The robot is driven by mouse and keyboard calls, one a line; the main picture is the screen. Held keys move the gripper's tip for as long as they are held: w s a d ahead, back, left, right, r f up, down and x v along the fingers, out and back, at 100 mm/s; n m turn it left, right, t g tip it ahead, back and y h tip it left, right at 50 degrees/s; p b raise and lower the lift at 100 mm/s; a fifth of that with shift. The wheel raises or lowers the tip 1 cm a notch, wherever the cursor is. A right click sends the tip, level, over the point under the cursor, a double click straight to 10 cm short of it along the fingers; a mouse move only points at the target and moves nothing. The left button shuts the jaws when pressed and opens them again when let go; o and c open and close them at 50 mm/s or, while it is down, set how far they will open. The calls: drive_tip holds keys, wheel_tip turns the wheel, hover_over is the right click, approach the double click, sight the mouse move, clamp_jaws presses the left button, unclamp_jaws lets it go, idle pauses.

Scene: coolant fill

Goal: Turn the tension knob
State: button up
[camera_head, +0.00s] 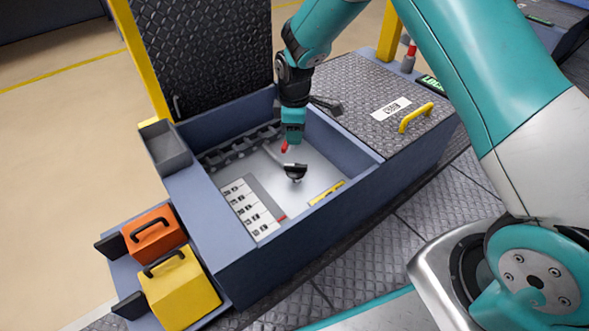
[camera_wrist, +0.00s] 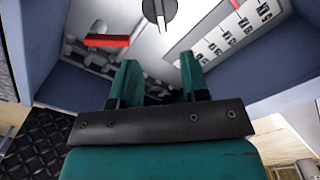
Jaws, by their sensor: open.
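A black knob (camera_head: 295,171), which looks like the tension knob, stands on the pale floor of the open blue-grey bay. In the wrist view a dark round part with a pale bar, probably the same knob (camera_wrist: 159,10), is cut off by the top edge. My gripper (camera_head: 290,145) reaches down into the bay, behind the knob in the head view. In the wrist view the two teal fingers of my gripper (camera_wrist: 161,75) are apart with nothing between them. The fingers are clear of the knob there.
A red part (camera_wrist: 107,41) lies left of the fingers. A slotted white panel (camera_head: 250,207) is inside the bay, whose walls (camera_head: 345,140) surround my gripper. An open tread-plate lid (camera_head: 205,50) stands behind. Orange (camera_head: 153,235) and yellow boxes (camera_head: 180,288) sit outside, front left.

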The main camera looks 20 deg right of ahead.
sight(294, 165)
wheel_tip(294, 165, down, 12)
drive_tip(key=b, duration=0.6)
drive_tip(key=shift+f, duration=0.2)
drive_tip(key=shift+c, duration=0.2)
clamp_jaws()
